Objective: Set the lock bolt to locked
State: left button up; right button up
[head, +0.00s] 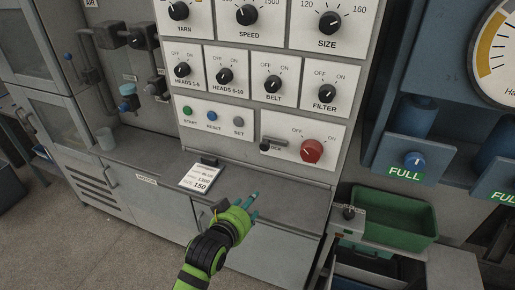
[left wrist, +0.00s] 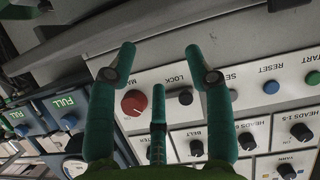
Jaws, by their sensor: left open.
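The lock bolt (head: 275,141) is a small grey bar with a dark knob, set on the white panel plate just left of the red main knob (head: 312,151). The LOCK label is partly visible, and I cannot tell whether the bolt is locked. In the left wrist view, upside down, the bolt's dark knob (left wrist: 186,98) shows between the fingers, beside the red knob (left wrist: 134,102). My left gripper (head: 256,203), with teal fingers, is open and empty, below and in front of the plate, apart from the bolt. My right gripper is not in view.
Several black knobs and the start, reset and set buttons (head: 212,116) lie above and left of the bolt. A size card (head: 202,177) stands on the grey ledge. A green bin (head: 395,213) is at the lower right. The space before the plate looks clear.

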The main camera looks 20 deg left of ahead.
aim_at(263, 147)
pick_arm(q)
jog(key=w+r+t, duration=0.1)
jog(key=w+r, duration=0.1)
jog(key=r, duration=0.1)
jog(key=w+r+n+t, duration=0.1)
jog(key=w+r+t, duration=0.1)
jog(key=w+r, duration=0.1)
jog(key=w+r+t, duration=0.1)
jog(key=w+r, duration=0.1)
jog(key=r, duration=0.2)
jog(key=shift+w+a+t, duration=0.1)
jog(key=shift+w+t, duration=0.05)
jog(key=shift+t, duration=0.15)
jog(key=shift+w+r, duration=0.1)
jog(key=shift+w, duration=0.2)
jog(key=w+p, duration=0.1)
jog(key=w, duration=0.3)
jog(key=shift+w+p, duration=0.3)
jog(key=shift+w, duration=0.8)
